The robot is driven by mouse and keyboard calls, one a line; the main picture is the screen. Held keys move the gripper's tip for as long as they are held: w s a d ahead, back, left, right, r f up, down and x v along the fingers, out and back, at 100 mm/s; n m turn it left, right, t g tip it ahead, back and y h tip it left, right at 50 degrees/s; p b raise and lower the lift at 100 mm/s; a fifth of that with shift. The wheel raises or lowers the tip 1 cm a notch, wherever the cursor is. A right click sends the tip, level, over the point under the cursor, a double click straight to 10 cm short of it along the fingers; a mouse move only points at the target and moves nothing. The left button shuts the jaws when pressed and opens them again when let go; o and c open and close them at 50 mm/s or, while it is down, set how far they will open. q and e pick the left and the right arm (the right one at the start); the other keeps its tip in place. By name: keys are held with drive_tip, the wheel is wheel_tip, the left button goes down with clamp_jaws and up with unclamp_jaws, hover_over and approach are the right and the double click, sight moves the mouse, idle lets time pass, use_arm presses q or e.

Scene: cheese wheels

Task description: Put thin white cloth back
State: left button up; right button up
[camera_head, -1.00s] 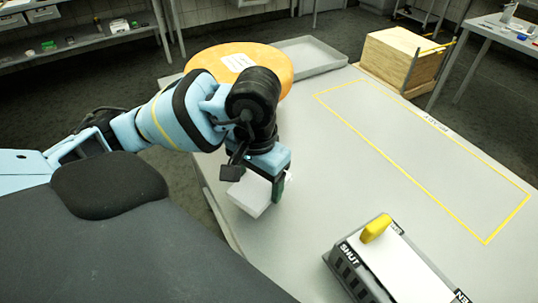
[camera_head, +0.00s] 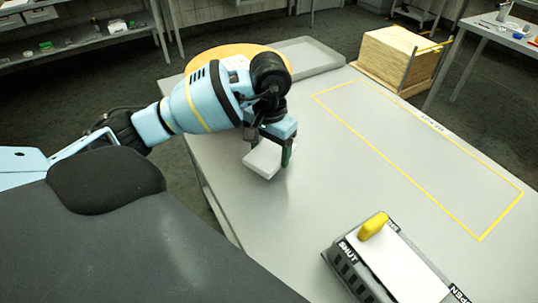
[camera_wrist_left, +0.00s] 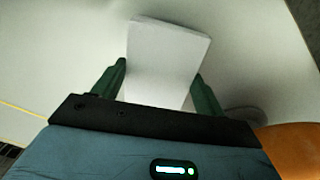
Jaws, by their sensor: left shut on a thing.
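The thin white cloth (camera_head: 264,158) is a folded, flat white piece held in my left gripper (camera_head: 272,150), near the left edge of the table. My left gripper is shut on it, with a green finger on each side. In the left wrist view the cloth (camera_wrist_left: 166,60) sticks out beyond the fingers of the gripper (camera_wrist_left: 160,88). Whether the cloth touches the table is hard to tell. My right gripper is not in view.
An orange cheese wheel (camera_head: 207,56) stands behind my left arm, partly hidden. A grey tray (camera_head: 335,62) lies at the table's far end. A yellow-outlined area (camera_head: 420,160) is empty. A device with a yellow handle (camera_head: 373,227), marked SHUT and OPEN, stands in front.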

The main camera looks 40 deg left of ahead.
sight(269, 153)
use_arm(q)
drive_tip(key=shift+f, duration=1.25)
drive_tip(key=shift+f, duration=0.3)
drive_tip(key=o, duration=0.9)
drive_tip(key=shift+r, duration=0.1)
drive_tip(key=shift+o, duration=0.2)
drive_tip(key=shift+r, duration=0.1)
wheel_tip(269, 153, up, 12)
